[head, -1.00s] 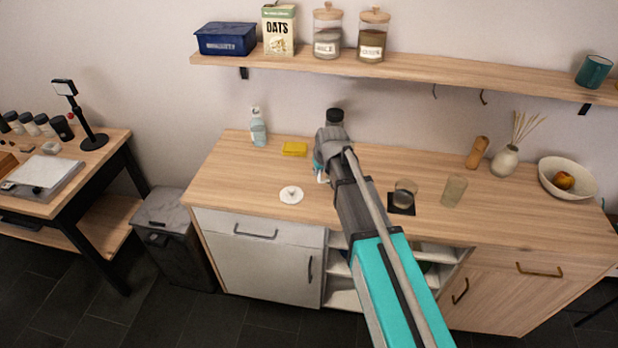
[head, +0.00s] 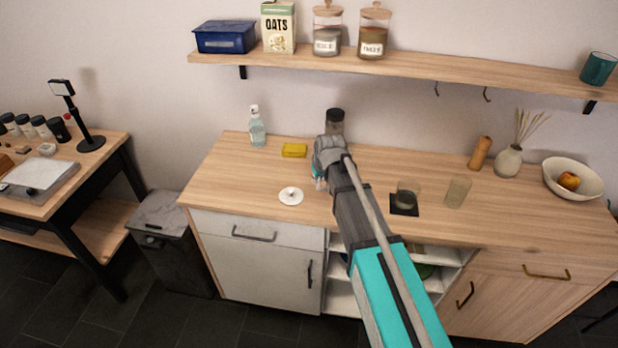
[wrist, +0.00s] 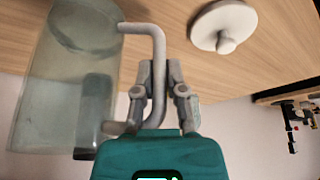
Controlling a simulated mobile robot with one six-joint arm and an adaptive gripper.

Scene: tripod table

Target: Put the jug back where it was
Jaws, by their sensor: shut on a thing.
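The jug (wrist: 60,75) is clear, greenish glass with a grey handle, and fills the left of the wrist view. My gripper (wrist: 160,80) is shut on its handle. In the head view my gripper (head: 328,165) is over the middle of the counter and hides most of the jug; only small teal and pale bits show beside the fingers. I cannot tell whether the jug's base touches the counter. A round white lid with a knob (head: 291,196) lies on the counter left of the gripper; it also shows in the wrist view (wrist: 223,25).
A black-lidded jar (head: 335,118) stands just behind my gripper. A yellow sponge (head: 294,150) and a bottle (head: 256,130) are at the left. A dark coaster (head: 404,207) with a glass and another glass (head: 457,191) stand right. Bare counter (head: 235,185) lies left of the lid.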

